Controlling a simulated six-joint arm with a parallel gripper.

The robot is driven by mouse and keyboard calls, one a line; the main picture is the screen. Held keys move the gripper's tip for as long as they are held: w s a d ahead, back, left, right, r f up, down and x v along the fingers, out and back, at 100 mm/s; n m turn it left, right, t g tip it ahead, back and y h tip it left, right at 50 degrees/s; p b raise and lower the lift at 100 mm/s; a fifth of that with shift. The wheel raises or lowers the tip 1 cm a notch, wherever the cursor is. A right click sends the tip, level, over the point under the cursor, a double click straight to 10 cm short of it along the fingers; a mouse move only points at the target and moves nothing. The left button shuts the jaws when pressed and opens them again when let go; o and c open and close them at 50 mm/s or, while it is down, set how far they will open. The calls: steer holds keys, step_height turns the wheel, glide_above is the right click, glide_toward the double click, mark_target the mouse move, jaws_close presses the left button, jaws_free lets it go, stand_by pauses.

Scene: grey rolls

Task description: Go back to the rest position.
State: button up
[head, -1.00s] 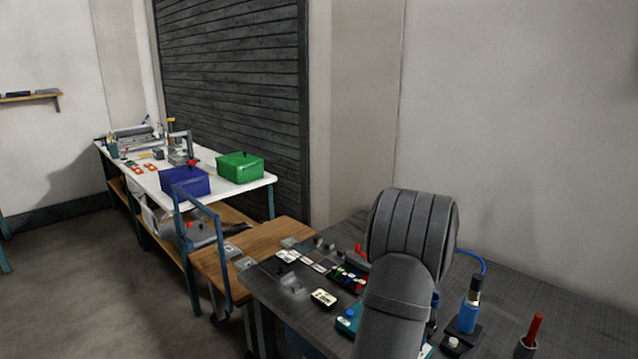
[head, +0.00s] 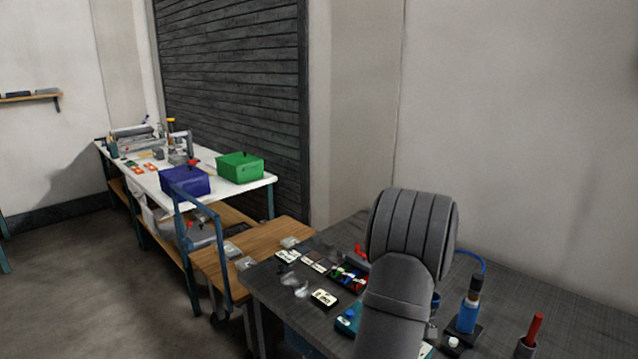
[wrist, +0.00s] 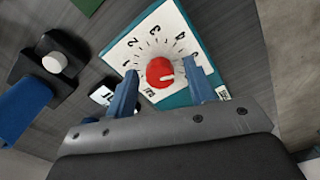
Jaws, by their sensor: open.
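My gripper is hidden there.
A blue bottle-like tool (head: 467,316) in a black stand and a red-handled tool (head: 533,330) stand right of my arm. Small cards and parts lie to its left. A white bench (head: 140,175) with a blue box (head: 185,181) and a green box (head: 240,168) is farther left.

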steer(key=shift+n, duration=1)
